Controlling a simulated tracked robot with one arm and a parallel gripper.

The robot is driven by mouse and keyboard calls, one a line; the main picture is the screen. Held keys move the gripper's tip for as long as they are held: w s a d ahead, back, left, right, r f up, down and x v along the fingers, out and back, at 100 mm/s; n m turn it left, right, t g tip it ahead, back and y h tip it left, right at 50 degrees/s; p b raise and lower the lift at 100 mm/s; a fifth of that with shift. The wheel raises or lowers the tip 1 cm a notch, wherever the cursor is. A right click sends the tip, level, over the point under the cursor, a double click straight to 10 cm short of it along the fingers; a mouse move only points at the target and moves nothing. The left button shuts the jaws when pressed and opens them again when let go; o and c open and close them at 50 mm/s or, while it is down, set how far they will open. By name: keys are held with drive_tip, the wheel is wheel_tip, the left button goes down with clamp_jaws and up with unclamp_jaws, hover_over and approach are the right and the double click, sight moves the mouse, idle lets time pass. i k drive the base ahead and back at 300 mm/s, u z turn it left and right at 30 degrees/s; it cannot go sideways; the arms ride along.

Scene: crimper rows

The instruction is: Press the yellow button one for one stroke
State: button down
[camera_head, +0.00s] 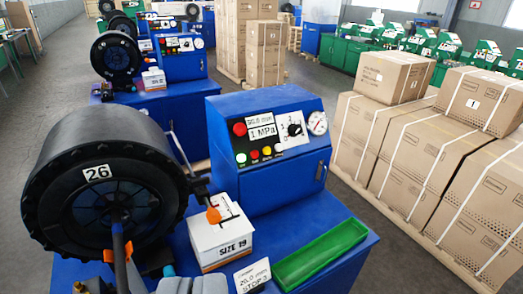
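The yellow button (254,155) is a small round button on the sloped front panel of the nearest blue control box (270,180). A larger red knob (240,129) is above the row. Nothing covers the yellow button. Dark and grey parts with orange pieces show at the lower left edge. I cannot make out clear fingertips of my gripper among them, and nothing is touching the panel.
A big black wheel marked 26 (97,173) stands left of the control box. Cartons (425,160) stand right; similar machines stand behind.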

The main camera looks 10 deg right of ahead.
sight(267, 150)
drive_tip(key=u, duration=0.05)
drive_tip(key=i, duration=1)
drive_tip(key=z, duration=0.1)
